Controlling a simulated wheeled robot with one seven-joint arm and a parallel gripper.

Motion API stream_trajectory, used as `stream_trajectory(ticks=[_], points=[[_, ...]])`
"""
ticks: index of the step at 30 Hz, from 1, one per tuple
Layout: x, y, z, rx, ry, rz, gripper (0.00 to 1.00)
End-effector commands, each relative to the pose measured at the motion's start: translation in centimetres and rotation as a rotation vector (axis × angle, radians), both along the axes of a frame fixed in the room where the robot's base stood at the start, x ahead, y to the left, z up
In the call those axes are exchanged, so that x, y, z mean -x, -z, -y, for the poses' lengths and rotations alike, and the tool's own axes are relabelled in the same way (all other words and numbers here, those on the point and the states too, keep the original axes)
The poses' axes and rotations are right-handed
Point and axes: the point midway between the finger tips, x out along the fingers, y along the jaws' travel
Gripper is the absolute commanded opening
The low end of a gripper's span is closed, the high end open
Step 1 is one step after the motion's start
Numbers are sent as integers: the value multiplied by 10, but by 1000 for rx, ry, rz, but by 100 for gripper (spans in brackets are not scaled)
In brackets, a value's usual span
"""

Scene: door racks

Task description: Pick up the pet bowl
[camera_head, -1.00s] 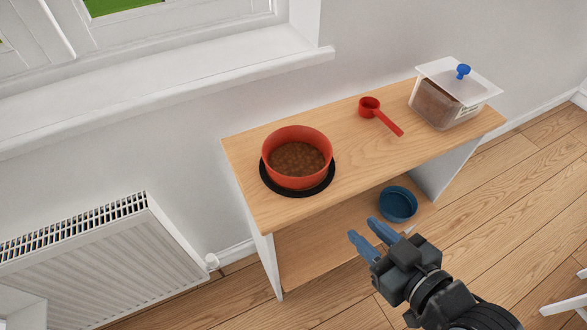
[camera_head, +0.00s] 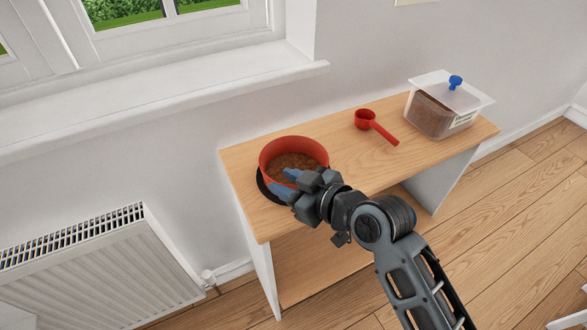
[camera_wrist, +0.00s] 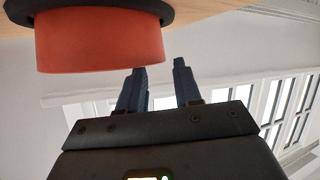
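The pet bowl looks to be the orange-red bowl (camera_head: 267,160) filled with brown kibble. It stands upright on a round black mat (camera_head: 262,188) at the left end of the wooden bench top. In the wrist view the bowl (camera_wrist: 98,42) appears upside down at upper left, with the mat (camera_wrist: 90,13) above it. My gripper (camera_head: 288,180) is in front of the bowl's near right side and covers part of it. Its blue fingers (camera_wrist: 160,68) are spread with nothing between them, and the bowl lies to one side of them in the wrist view.
A red scoop (camera_head: 375,126) lies mid-bench. A clear food container (camera_head: 432,115) with a tilted lid stands at the right end. The wall and window sill (camera_head: 200,82) are behind, and a radiator (camera_head: 95,265) is at left. The lower shelf is partly hidden by my arm.

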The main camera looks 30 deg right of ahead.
Motion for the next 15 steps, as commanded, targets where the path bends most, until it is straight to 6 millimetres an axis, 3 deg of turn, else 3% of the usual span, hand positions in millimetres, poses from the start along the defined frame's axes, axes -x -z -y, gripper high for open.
stream_trajectory(ticks=[9,15], points=[[-37,15,-14,-1,-1,-1,34],[-42,18,-15,-1,0,1,34]])
